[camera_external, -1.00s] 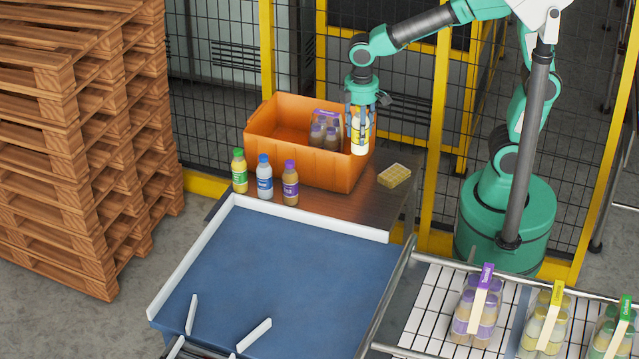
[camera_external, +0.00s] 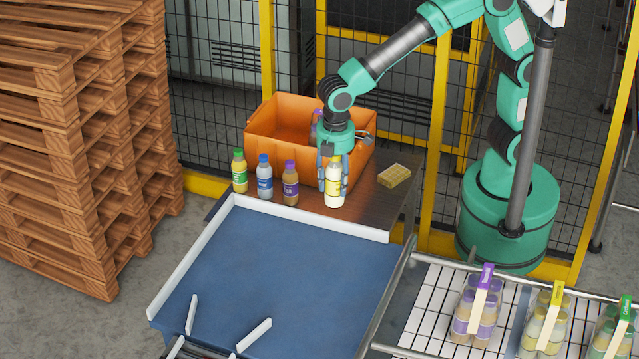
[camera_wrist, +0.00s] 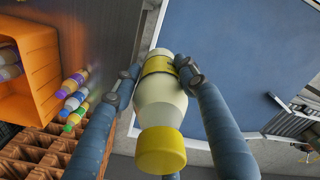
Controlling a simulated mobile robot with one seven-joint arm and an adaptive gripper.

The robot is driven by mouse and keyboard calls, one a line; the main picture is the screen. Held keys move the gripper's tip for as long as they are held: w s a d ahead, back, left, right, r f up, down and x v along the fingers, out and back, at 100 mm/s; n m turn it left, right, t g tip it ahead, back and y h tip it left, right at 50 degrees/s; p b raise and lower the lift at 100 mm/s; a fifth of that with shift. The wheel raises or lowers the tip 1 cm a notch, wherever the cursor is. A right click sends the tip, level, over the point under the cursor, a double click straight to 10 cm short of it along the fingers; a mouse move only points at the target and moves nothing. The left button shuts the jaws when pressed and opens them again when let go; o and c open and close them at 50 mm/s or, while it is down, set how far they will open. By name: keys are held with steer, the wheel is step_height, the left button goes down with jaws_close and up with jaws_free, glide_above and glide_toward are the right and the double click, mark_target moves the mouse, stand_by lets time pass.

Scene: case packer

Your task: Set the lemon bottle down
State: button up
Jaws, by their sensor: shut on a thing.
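The lemon bottle (camera_external: 334,186) has a pale body, a yellow label and a yellow cap. My gripper (camera_external: 334,172) is shut on it and holds it upright at the front right of the brown table, right of the row of bottles. In the wrist view the lemon bottle (camera_wrist: 160,108) sits between both fingers of my gripper (camera_wrist: 160,75), cap toward the camera. Its base is at or just above the table near the white rail; I cannot tell whether it touches.
Green-, blue- and purple-capped bottles (camera_external: 290,184) stand left of my gripper. The orange crate (camera_external: 270,150) is behind, with bottles partly hidden by my arm. A yellow sponge-like block (camera_external: 394,175) lies to the right. The blue conveyor surface (camera_external: 280,265) in front is clear.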

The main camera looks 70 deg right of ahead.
steer(key=s+a+f+n+p, duration=0.1)
steer(key=s+a+n+p, duration=0.15)
steer(key=s+a, duration=0.75)
steer(key=s+a+f+n+p, duration=0.1)
steer(key=s+a+n+p, duration=0.15)
steer(key=s+a, duration=0.7)
steer(key=w+a+f+n, duration=0.1)
steer(key=w+a+f, duration=0.2)
steer(key=a+f, duration=0.1)
steer(key=shift+a+f+b, duration=0.2)
steer(key=shift+f+b, duration=0.15)
steer(key=shift+b, duration=0.1)
steer(key=shift+w+a, duration=0.15)
steer(key=shift+w, duration=0.05)
steer(key=w+a+p, duration=0.1)
steer(key=w+a, duration=0.2)
steer(key=a, duration=0.4)
steer(key=w+a+f+p, duration=0.1)
steer(key=w+a, duration=0.2)
steer(key=a, duration=0.4)
steer(key=shift+w+f+p, duration=0.25)
steer(key=shift+w+p, duration=0.1)
steer(key=shift+p, duration=0.05)
steer(key=shift+a+f+p, duration=0.1)
steer(key=shift+f+p, duration=0.35)
steer(key=shift+f, duration=1.3)
